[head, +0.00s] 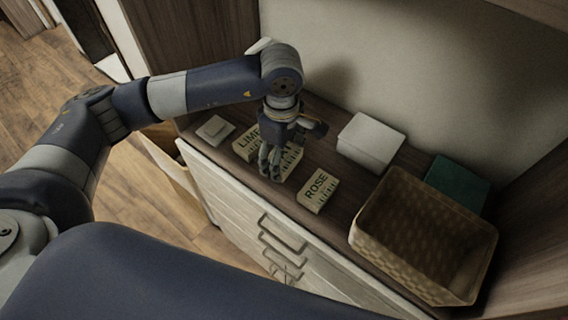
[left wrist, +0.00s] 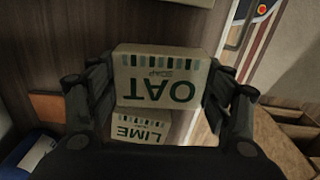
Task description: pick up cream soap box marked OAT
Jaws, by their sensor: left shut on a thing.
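The cream soap box marked OAT (left wrist: 160,80) fills the middle of the left wrist view, its lettering upside down, between the two fingers of my left gripper (left wrist: 160,100). In the head view the left gripper (head: 272,162) points down over the cabinet top and hides much of the OAT box (head: 292,158). The gripper is shut on this box. I cannot tell whether the box is clear of the surface. The cream LIME box (head: 244,144) is close by on the left; it also shows in the left wrist view (left wrist: 140,129). My right gripper is not in view.
A cream ROSE box (head: 317,192) lies just right of the gripper. A white box (head: 370,142) and a teal box (head: 458,184) stand toward the wall. A woven basket (head: 375,243) is at the right. A small pale block (head: 215,130) lies at the left end.

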